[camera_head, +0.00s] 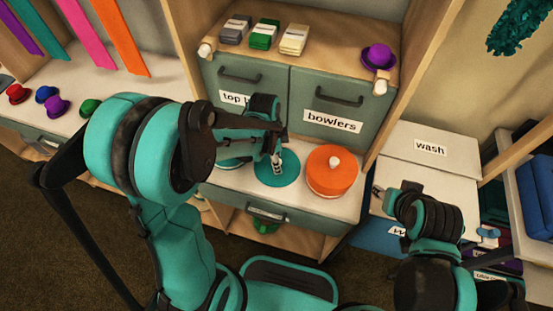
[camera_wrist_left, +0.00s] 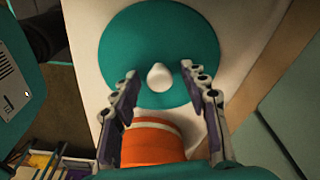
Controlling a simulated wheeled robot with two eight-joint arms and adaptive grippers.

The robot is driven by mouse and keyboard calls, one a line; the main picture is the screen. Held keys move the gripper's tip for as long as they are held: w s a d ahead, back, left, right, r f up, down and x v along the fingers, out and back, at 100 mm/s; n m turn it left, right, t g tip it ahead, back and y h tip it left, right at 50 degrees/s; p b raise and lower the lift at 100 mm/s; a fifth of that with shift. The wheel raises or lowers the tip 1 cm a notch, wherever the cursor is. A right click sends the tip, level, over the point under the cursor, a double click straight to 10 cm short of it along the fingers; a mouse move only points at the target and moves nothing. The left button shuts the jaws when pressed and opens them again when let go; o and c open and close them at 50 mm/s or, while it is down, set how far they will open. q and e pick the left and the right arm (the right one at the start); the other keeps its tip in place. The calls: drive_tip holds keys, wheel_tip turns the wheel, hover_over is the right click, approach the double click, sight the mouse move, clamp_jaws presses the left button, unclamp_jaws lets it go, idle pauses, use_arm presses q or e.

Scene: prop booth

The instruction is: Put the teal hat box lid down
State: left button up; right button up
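The teal hat box lid (camera_head: 277,177) is a flat round disc with a white knob. It appears to lie knob up on the white counter, left of the orange hat box (camera_head: 332,172). The wrist view shows the lid (camera_wrist_left: 125,50) and the orange box (camera_wrist_left: 150,143) below it. My left gripper (camera_head: 277,165) is over the lid. Its fingers (camera_wrist_left: 159,72) are open on either side of the knob, with a gap on both sides. Another teal round thing (camera_head: 230,163) shows partly behind my left arm. My right gripper (camera_head: 378,191) is near the wash box; its fingers are too small to judge.
Drawers labelled "bowlers" (camera_head: 335,108) and "top h..." (camera_head: 238,88) stand behind the counter. A purple bowler (camera_head: 379,57) and folded cloths (camera_head: 264,34) sit above. The white "wash" box (camera_head: 418,148) is at right. Small hats line the left counter.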

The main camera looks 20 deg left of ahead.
sight(272, 166)
use_arm(q)
drive_tip(key=shift+r, duration=0.1)
drive_tip(key=shift+r+p, duration=0.3)
wheel_tip(272, 166, up, 11)
drive_tip(key=a+p, duration=0.1)
drive_tip(key=p, duration=0.4)
drive_tip(key=s+a+r+n+t+y, duration=0.1)
drive_tip(key=s+a+r+n+t, duration=0.2)
drive_tip(key=s+r+n+t, duration=0.3)
drive_tip(key=s+r+n, duration=0.1)
drive_tip(key=s+n, duration=0.3)
drive_tip(key=n, duration=0.3)
drive_tip(key=shift+s+a+r+n+t, duration=0.15)
drive_tip(key=shift+a+r+n+t, duration=0.1)
drive_tip(key=shift+n+t, duration=0.15)
drive_tip(key=shift+a, duration=0.1)
